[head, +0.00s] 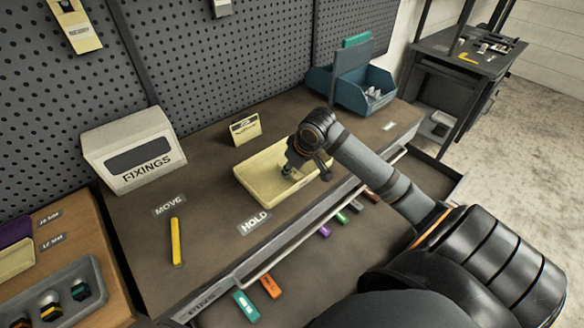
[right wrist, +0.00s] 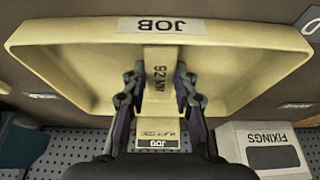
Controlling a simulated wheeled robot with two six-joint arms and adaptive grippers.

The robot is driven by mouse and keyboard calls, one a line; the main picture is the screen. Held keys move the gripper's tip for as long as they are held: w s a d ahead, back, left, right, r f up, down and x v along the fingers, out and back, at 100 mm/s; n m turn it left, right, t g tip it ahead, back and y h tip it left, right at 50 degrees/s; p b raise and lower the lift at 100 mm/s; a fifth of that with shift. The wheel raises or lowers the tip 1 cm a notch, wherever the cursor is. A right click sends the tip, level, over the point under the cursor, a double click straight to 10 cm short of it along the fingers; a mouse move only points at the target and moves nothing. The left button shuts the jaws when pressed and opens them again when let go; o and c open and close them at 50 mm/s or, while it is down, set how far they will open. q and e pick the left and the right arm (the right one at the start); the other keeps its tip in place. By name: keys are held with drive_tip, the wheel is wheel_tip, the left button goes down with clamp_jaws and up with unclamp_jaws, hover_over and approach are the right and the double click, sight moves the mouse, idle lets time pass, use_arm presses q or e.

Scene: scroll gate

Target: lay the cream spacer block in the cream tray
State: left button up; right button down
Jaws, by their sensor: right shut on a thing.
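The cream tray (head: 250,187) lies on the dark bench top, near its front edge. It also fills much of the right wrist view (right wrist: 60,62), with a JOB label on its rim. My right gripper (head: 303,172) is down at the right part of the tray. In the right wrist view its two fingers (right wrist: 160,92) are shut on the sides of the cream spacer block (right wrist: 160,70), marked 92 MM. The block is within the tray's outline; whether it touches the floor I cannot tell. In the head view the gripper mostly hides it. My left gripper is not in view.
A FIXINGS box (head: 130,150) and a small cream card holder (head: 245,128) stand behind the tray. A blue bin (head: 350,92) is at the back right. A yellow bar (head: 176,241) lies left, near MOVE and HOLD labels. Several coloured pieces lie below the front rail (head: 300,225).

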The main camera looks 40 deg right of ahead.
drive_tip(key=c, duration=1.1)
unclamp_jaws()
drive_tip(key=shift+o, duration=0.2)
drive_tip(key=p+v, duration=0.2)
drive_tip(key=v, duration=0.7)
drive_tip(key=shift+w+d, duration=0.1)
drive_tip(key=shift+d, duration=0.05)
drive_tip(key=p+v, duration=0.3)
drive_tip(key=p, duration=0.4)
drive_tip(key=shift+a+r+p, duration=0.15)
drive_tip(key=shift+a+p, duration=0.05)
drive_tip(key=shift+p, duration=0.1)
